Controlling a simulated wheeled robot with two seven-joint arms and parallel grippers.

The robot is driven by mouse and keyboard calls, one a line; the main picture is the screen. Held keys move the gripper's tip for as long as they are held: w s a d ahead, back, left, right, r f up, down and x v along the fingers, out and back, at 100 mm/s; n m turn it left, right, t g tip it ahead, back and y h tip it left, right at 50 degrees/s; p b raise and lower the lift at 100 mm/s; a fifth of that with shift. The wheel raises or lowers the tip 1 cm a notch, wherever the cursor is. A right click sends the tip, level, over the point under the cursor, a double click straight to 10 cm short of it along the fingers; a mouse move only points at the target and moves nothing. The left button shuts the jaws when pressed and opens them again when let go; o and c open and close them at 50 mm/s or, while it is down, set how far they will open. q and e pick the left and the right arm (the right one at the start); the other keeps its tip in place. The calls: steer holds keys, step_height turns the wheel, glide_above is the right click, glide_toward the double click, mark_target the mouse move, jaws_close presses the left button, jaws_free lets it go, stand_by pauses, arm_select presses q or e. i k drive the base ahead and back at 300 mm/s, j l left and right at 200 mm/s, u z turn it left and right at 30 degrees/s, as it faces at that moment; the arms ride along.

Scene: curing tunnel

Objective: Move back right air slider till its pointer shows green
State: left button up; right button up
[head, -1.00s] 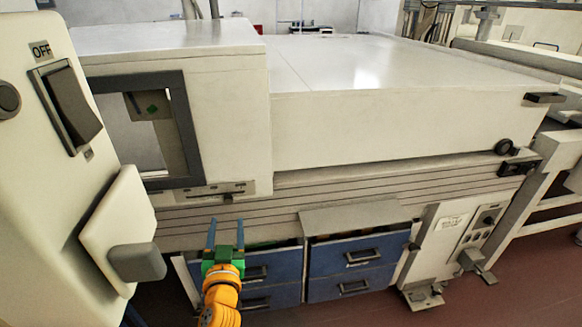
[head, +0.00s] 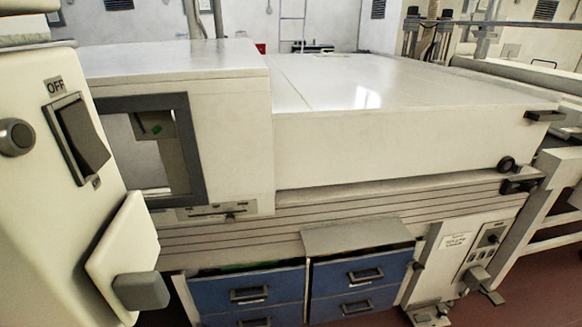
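A slider plate (head: 203,211) with a dark slot is on the cream tunnel housing, below the grey-framed window. A small dark knob (head: 230,218) sits toward the right part of this plate. I cannot tell whether this is the back right air slider, and I cannot make out a pointer or a green mark on it. A small green mark (head: 156,129) shows on a dark piece inside the window. Neither of my grippers is in view.
A cream panel with an OFF switch (head: 82,138) and a grey block handle (head: 141,291) stands close at the left. Blue drawers (head: 360,276) are under the tunnel. A control box (head: 463,250) is at lower right. Reddish floor shows at far right.

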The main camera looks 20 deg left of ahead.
mark_target(230, 217)
steer(key=u, duration=1.15)
